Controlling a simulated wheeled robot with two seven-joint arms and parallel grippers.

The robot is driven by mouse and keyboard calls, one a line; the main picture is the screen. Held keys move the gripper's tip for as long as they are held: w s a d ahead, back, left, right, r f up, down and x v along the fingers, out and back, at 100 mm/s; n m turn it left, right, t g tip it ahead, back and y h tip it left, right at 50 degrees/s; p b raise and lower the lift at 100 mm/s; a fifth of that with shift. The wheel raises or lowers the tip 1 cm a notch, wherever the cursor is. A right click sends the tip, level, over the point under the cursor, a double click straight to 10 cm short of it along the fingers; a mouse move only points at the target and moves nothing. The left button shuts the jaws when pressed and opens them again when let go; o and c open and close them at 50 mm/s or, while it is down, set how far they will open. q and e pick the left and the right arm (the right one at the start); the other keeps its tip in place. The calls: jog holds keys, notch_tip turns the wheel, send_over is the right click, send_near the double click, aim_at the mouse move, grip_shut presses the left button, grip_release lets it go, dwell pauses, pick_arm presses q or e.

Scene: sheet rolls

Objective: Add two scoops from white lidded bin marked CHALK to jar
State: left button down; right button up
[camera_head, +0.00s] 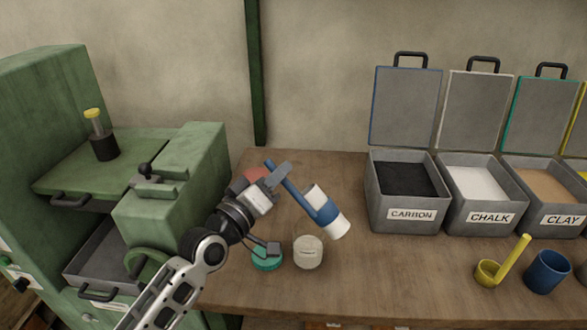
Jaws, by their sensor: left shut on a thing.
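The bin marked CHALK (490,218) stands at the right with its lid (470,108) raised and white powder inside. The jar (308,253), pale with a small label, stands upright and open-topped on the bench near the middle. My right gripper is not in view.
The CARBON bin (410,214) and CLAY bin (562,221) flank the chalk bin, lids raised. A yellow scoop (489,273) and blue cup (547,272) stand at front right. A green machine (180,190) fills the left.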

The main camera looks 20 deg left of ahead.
pick_arm(q)
jog(key=a+f+n+t+y+b, duration=0.1)
jog(key=a+f+n+y+b, duration=0.3)
jog(key=f+n+b, duration=0.5)
jog(key=shift+w+a+f+n, duration=0.3)
jog(key=shift+f+n, duration=1.4)
jog(key=shift+n, duration=1.6)
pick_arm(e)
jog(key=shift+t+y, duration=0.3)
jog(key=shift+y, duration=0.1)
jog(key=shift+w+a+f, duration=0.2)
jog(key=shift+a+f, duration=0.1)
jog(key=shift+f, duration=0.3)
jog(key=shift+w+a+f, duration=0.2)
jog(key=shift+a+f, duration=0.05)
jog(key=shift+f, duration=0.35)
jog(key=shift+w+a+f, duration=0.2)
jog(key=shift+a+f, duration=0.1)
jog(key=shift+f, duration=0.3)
pick_arm(q)
jog(key=shift+r, duration=0.1)
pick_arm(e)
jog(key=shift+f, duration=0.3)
